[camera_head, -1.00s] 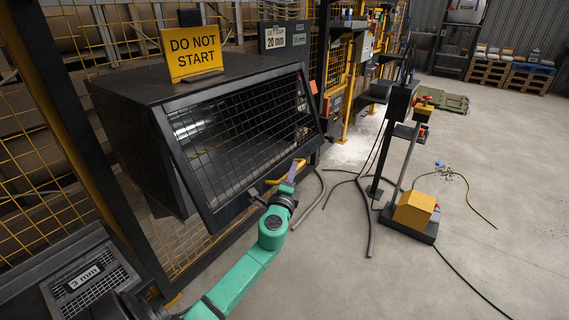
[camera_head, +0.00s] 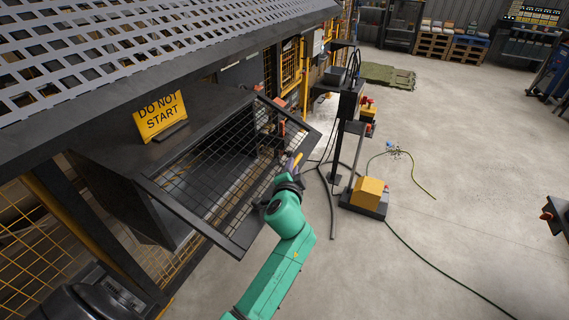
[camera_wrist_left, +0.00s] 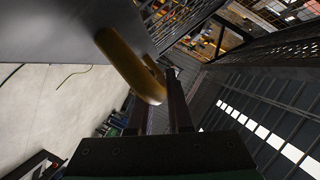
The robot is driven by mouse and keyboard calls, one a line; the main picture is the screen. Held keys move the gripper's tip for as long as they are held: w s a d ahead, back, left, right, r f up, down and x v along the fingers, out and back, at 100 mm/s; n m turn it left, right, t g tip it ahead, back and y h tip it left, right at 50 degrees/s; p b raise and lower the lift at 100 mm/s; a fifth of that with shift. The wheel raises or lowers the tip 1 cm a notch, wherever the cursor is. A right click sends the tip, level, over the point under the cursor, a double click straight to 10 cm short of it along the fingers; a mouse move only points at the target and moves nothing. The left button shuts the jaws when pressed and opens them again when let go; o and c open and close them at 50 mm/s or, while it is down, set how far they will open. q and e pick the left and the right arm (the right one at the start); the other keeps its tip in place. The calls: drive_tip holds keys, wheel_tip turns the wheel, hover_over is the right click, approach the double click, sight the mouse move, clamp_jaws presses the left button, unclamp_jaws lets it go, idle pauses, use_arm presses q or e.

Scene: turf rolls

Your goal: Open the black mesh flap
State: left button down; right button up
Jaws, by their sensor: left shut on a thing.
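The black mesh flap (camera_head: 188,217) is on the front of a dark box (camera_head: 110,185) at the left of the head view. It is tilted outward, its lower edge standing well away from the box. My left gripper (camera_head: 293,166) is at the flap's outer edge, shut on the yellow handle (camera_head: 298,156). The left wrist view shows the handle (camera_wrist_left: 130,65) close up, at the fingers (camera_wrist_left: 163,100), with the flap's mesh (camera_wrist_left: 172,18) behind it. My right gripper is not in view.
A yellow DO NOT START sign (camera_head: 160,115) stands on the box. A perforated grey panel (camera_head: 130,50) covers the upper left of the head view. A post stand with a yellow block (camera_head: 368,190) and hoses is to the right. Open floor (camera_head: 450,230) lies beyond.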

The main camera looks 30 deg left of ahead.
use_arm(q)
drive_tip(key=shift+d+r+p, duration=0.15)
drive_tip(key=shift+r+p, duration=0.75)
drive_tip(key=shift+r, duration=0.35)
drive_tip(key=shift+d+r+p, duration=0.15)
drive_tip(key=shift+r+p, duration=0.7)
drive_tip(key=shift+r, duration=0.4)
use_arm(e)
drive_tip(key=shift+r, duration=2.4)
use_arm(q)
drive_tip(key=c, duration=0.8)
unclamp_jaws()
drive_tip(key=shift+c, duration=0.2)
